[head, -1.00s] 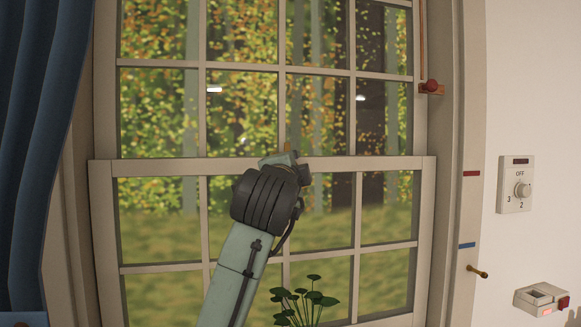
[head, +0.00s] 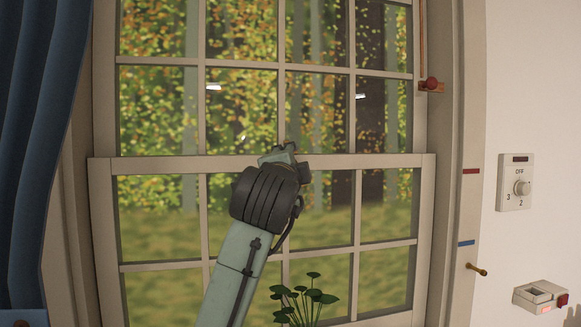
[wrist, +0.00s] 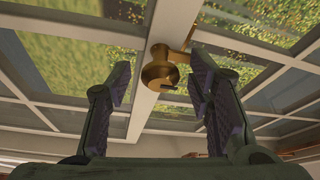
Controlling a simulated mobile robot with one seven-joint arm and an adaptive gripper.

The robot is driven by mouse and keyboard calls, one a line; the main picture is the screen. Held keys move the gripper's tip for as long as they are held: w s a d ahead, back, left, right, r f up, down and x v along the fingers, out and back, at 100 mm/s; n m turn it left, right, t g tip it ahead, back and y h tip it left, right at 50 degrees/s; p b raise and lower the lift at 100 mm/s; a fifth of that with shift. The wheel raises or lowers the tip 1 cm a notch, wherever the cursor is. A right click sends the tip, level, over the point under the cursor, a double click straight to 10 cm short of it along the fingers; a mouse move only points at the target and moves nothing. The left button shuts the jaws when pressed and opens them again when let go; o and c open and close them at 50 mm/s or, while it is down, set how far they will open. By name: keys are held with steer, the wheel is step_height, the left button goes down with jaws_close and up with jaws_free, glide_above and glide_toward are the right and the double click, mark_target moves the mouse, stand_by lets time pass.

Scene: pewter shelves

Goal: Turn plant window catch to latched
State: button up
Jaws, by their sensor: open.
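The brass window catch (wrist: 158,72) sits on the white meeting rail (wrist: 139,104) of the window in the wrist view. It has a rounded body with a slot and an arm reaching to the upper right. My gripper (wrist: 161,84) is open, with one finger on each side of the catch. I see a gap to both fingers and no clear contact. In the head view my gripper (head: 284,150) is at the middle of the meeting rail (head: 150,164) and hides the catch. Whether the catch is latched is unclear.
A potted plant (head: 305,300) stands low before the window. A blue curtain (head: 45,130) hangs at left. At right are a red knob (head: 431,84), a small brass peg (head: 478,269), a dial switch (head: 521,187) and a small box (head: 541,296).

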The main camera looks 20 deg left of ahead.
steer(key=v, duration=1.1)
steer(key=shift+s, duration=0.4)
